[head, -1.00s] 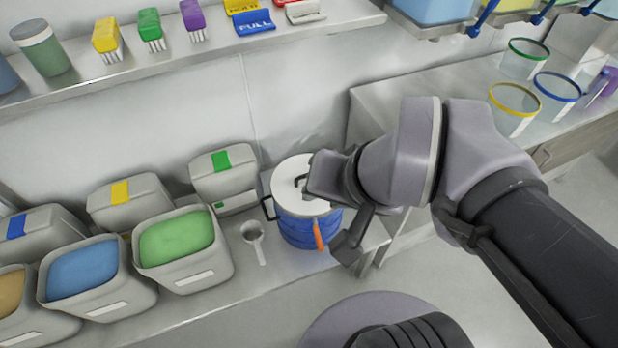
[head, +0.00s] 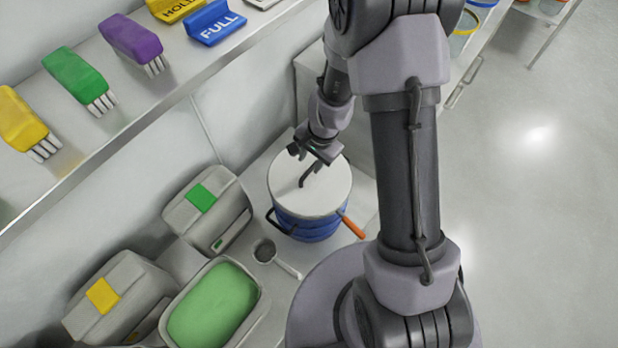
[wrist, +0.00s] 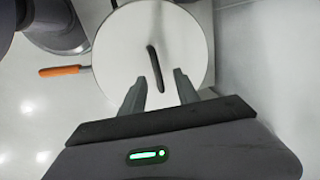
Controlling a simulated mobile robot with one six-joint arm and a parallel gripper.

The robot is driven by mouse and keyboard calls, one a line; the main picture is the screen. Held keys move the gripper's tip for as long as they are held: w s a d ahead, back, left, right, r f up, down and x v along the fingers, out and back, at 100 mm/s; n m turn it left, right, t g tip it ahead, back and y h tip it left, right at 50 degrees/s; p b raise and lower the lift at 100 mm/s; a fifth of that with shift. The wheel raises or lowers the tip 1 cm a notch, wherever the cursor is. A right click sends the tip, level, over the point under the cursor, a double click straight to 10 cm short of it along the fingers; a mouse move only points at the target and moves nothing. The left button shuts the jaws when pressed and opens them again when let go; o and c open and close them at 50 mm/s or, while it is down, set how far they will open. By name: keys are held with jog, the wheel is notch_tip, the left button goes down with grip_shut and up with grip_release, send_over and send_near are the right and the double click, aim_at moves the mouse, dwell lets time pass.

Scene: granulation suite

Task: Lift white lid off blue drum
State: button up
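The white lid (head: 325,184) lies flat on top of the blue drum (head: 306,226) on the steel bench. A dark bar handle (head: 308,174) stands on the lid's middle. In the wrist view the round lid (wrist: 120,55) fills the upper middle, with its handle (wrist: 155,67) running nearly lengthwise. My gripper (head: 309,153) is over the far side of the lid, close to the handle. In the wrist view its two fingers (wrist: 160,84) are apart, with the handle's near end just ahead of or between the tips. Nothing is held. The exact height above the lid is unclear.
A metal scoop (head: 266,251) lies left of the drum. An orange-handled tool (head: 352,226) sticks out at its right. A grey bin with a green label (head: 207,214) and an open bin of green powder (head: 212,305) stand left.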

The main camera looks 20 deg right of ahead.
aim_at(310, 170)
jog(key=f+b, duration=0.1)
jog(key=f, duration=0.1)
jog(key=f+b, duration=0.1)
jog(key=f, duration=0.1)
jog(key=f+b, duration=0.2)
jog(key=f, duration=0.1)
jog(key=shift+w+a, duration=0.15)
jog(key=shift+w, duration=0.2)
jog(key=shift+r, duration=0.2)
grip_shut()
